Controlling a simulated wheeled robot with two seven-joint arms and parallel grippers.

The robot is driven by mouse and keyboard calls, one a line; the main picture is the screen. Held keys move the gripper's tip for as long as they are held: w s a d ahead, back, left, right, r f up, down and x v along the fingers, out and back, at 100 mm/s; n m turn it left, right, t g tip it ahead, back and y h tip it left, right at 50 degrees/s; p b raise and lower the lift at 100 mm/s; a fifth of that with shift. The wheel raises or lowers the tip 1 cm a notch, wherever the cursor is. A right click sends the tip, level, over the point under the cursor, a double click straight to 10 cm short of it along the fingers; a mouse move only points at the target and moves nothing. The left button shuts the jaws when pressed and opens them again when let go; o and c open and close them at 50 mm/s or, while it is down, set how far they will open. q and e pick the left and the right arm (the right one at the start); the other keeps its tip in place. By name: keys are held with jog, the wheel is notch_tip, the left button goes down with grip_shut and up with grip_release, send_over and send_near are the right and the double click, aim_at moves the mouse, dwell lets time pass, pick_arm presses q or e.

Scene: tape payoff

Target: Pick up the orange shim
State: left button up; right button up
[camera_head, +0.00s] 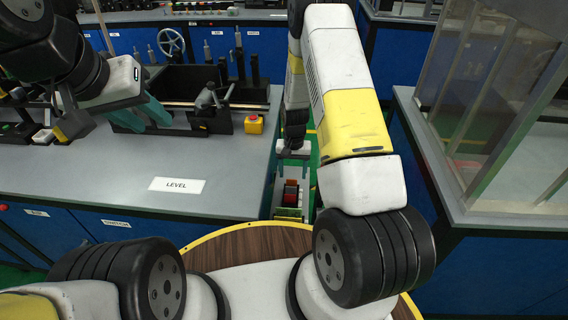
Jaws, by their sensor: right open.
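I cannot make out an orange shim for certain in the head view. My left gripper (143,117) reaches over the grey bench from the left. Its two teal fingers point down beside the dark machine trough, and what lies between their tips is not clear. My right arm reaches forward and hangs down past the bench's right end. Its gripper (291,188) is small and partly hidden by my own arm, in the gap between the benches. It is open.
A clear-walled enclosure (490,110) stands at the right. The bench front is clear.

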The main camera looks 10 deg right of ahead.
aim_at(292, 185)
notch_tip(292, 185, down, 4)
jog(key=shift+a+f, duration=0.15)
jog(key=shift+f, duration=0.05)
jog(key=shift+c, duration=0.2)
grip_shut()
